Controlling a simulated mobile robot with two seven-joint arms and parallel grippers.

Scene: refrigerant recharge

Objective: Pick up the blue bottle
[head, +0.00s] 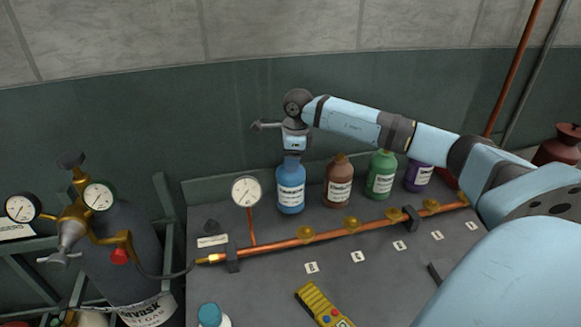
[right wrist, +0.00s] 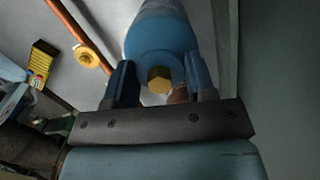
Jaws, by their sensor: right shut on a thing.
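The blue bottle (head: 291,188) stands upright on the grey bench behind the copper pipe, left of the other bottles. It has a white label. My right gripper (head: 293,155) is above it, pointing down, and is shut on its top. In the right wrist view, the blue bottle (right wrist: 160,35) lies between the two fingers of my right gripper (right wrist: 158,78), with its brass-coloured cap (right wrist: 159,79) facing the camera. I cannot tell whether the bottle's base is clear of the bench. My left gripper is not in view.
Brown (head: 339,182), green (head: 381,175) and purple (head: 418,176) bottles stand to the right. A copper pipe (head: 330,231) with brass valves runs in front. A gauge (head: 246,191) is close on the left. A yellow meter (head: 322,305) and a blue-capped bottle (head: 212,315) are at the front.

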